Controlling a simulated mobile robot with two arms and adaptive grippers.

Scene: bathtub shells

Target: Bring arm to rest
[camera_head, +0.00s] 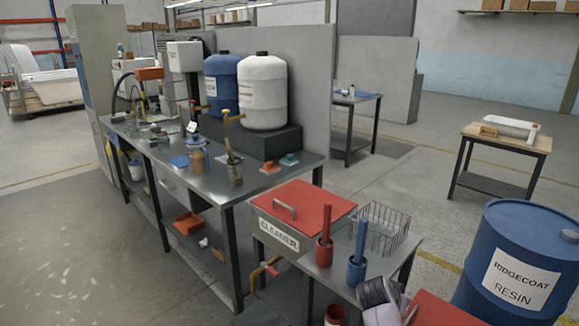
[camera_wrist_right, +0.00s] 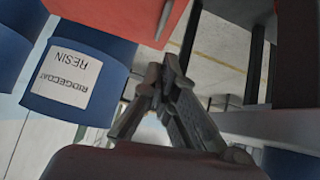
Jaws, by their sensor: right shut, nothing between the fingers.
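My right gripper (camera_wrist_right: 164,72) shows in the right wrist view with its two dark fingers drawn together at the tips. Nothing is held between them. A grey and white part of my arm (camera_head: 378,298) shows at the bottom of the head view, between the steel table and the blue resin drum (camera_head: 515,262). In the wrist view the drum (camera_wrist_right: 78,82) appears upside down at the left, apart from the fingers. My left gripper is in neither view.
A steel table (camera_head: 333,277) carries a red-lidded cleaner tank (camera_head: 300,207), red (camera_head: 325,243) and blue (camera_head: 357,250) brush holders and a wire basket (camera_head: 383,228). A long workbench (camera_head: 190,172) stands beyond. A red surface (camera_head: 445,311) lies close by my arm. Open floor is at left.

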